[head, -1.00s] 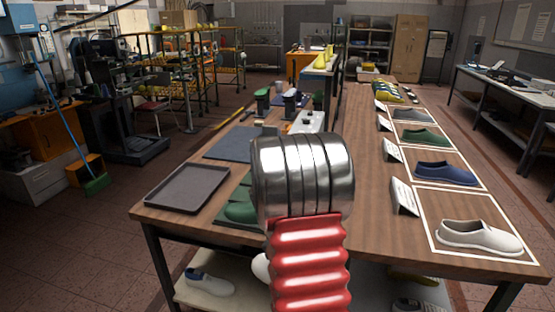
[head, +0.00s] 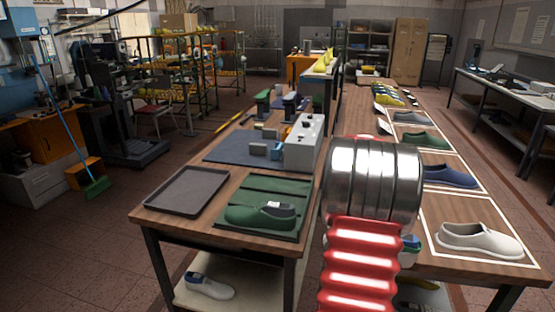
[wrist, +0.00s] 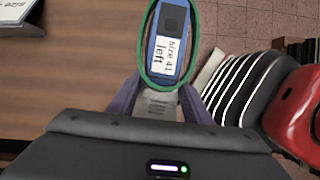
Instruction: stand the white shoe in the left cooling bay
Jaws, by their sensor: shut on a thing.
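A white shoe (head: 478,240) stands in the nearest white-outlined square on the right table. Another white shoe (head: 208,286) with blue inside lies on the lower shelf at the left. In the wrist view my gripper (wrist: 160,100) is shut on a blue last with a green rim (wrist: 167,52), labelled "size 41 left". In the head view my arm hides the gripper; a blue and green bit (head: 411,243) shows beside it. The rest of the held thing is hidden, so I cannot tell its full colour. I cannot tell which place is the left cooling bay.
A green shoe (head: 258,216) lies on a green mat (head: 285,188). An empty dark tray (head: 187,190) lies left of it. A white box (head: 304,142) stands behind. Blue (head: 449,176) and green (head: 425,140) shoes stand in farther squares. The gap between tables shows floor.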

